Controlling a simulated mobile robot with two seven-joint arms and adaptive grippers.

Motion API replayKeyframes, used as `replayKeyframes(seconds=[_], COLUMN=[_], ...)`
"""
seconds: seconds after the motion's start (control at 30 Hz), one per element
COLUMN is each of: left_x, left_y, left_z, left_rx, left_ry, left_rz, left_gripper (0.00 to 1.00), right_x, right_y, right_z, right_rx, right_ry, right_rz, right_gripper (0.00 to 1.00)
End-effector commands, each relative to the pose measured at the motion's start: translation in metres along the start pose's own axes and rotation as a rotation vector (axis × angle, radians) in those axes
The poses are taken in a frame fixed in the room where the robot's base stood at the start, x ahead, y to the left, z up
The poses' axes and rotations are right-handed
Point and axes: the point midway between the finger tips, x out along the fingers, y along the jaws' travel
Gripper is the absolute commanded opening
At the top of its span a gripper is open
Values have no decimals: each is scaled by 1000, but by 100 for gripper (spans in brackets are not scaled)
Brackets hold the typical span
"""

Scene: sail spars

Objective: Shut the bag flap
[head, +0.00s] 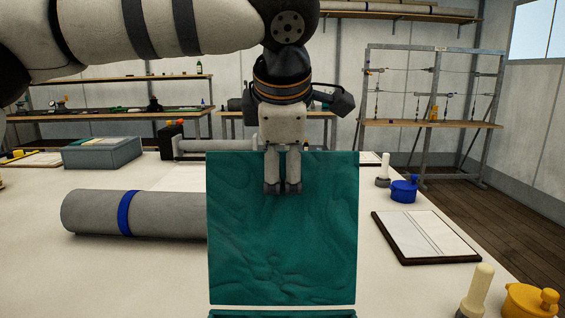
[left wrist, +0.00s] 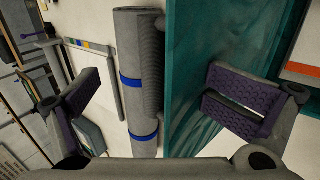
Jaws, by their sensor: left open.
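The teal bag flap (head: 281,240) stands upright as a wide panel in the middle of the head view. A teal edge of the bag (head: 282,314) shows below it, and the rest is cut off. My left gripper (head: 283,188) points down at the flap's upper middle, with finger parts showing in front of it. In the left wrist view the jaws (left wrist: 160,98) are wide apart, with the flap (left wrist: 215,45) between them, closer to the right-hand finger. I cannot tell whether they touch. My right gripper is not in view.
A grey roll with a blue band (head: 165,214) lies left of the flap, partly behind it. A grey box (head: 102,153) stands at back left. A clipboard (head: 426,236), blue pot (head: 404,191) and yellow pot (head: 530,301) are on the right. The front left table is clear.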

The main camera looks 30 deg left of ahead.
Motion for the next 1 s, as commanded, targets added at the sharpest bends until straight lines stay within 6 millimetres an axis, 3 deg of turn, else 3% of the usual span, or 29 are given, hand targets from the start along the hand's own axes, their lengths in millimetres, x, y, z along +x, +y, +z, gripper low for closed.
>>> replayKeyframes(seconds=[0.03, 0.57, 0.6, 0.7, 0.8, 0.83, 0.87, 1.0], left_x=[8, 8, 8, 8, 7, 7, 6, 6], left_y=[3, -4, -4, -4, -3, -3, -3, -3], left_z=[-2, -2, -2, -2, -2, -2, -2, -2], left_rx=[-8, -4, -4, -4, -4, -4, -4, -5], left_ry=[8, 10, 10, 10, 9, 9, 9, 9], left_rz=[1, 1, 1, 2, 3, 4, 4, 4], left_gripper=[100, 100, 86, 65, 65, 91, 98, 100], right_x=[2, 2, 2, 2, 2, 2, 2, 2], right_y=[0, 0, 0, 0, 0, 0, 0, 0], right_z=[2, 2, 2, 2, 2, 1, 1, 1], right_rx=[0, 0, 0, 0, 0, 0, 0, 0], right_ry=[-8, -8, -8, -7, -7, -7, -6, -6], right_rz=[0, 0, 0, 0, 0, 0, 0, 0], right_gripper=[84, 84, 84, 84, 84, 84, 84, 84])
